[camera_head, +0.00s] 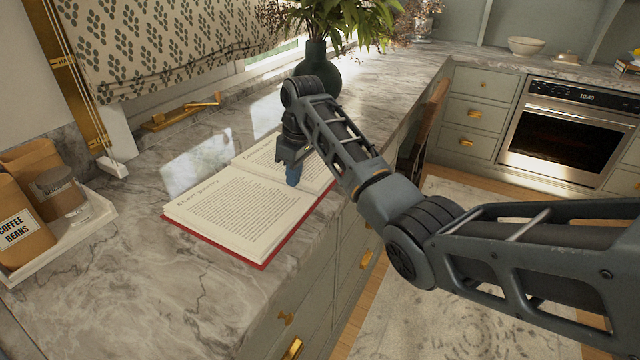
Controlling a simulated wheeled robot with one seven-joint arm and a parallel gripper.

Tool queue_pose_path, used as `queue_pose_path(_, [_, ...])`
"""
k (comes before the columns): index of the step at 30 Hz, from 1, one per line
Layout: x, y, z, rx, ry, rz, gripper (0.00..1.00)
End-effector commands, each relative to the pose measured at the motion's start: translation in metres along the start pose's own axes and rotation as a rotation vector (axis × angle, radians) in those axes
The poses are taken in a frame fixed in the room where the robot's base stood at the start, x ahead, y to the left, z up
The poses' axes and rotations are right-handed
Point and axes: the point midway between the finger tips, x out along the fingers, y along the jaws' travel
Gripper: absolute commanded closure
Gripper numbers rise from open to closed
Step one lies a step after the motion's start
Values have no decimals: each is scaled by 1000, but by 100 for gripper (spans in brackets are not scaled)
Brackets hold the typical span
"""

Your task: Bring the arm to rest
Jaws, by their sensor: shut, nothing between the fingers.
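My gripper (292,176) is shut and empty, pointing down over the open book. My arm reaches in from the right edge, bends at the elbow and bends again at the wrist above the counter. The open book (225,207) has a red cover and printed pages and lies on the marble counter (180,290). The gripper tip is in front of the book's right page; I cannot tell whether it touches the page.
A dark vase (316,66) with green leaves stands behind my wrist. A white tray (62,238) with a coffee beans bag (18,225) and a jar (62,192) is at left. Drawers with brass handles front the counter. An oven (567,138) is at back right; the floor between is open.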

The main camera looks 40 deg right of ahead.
Motion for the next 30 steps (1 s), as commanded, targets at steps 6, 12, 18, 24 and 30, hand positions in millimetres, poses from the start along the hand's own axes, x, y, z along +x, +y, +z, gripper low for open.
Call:
queue_pose_path(6, [-5,0,40,1,2,0,100])
queue_pose_path(12, [-10,0,67,0,2,0,100])
queue_pose_path(18, [-13,0,77,-1,1,0,100])
queue_pose_path(24, [-14,0,77,-2,2,0,100])
queue_pose_path(30, [-11,-10,65,6,50,30,100])
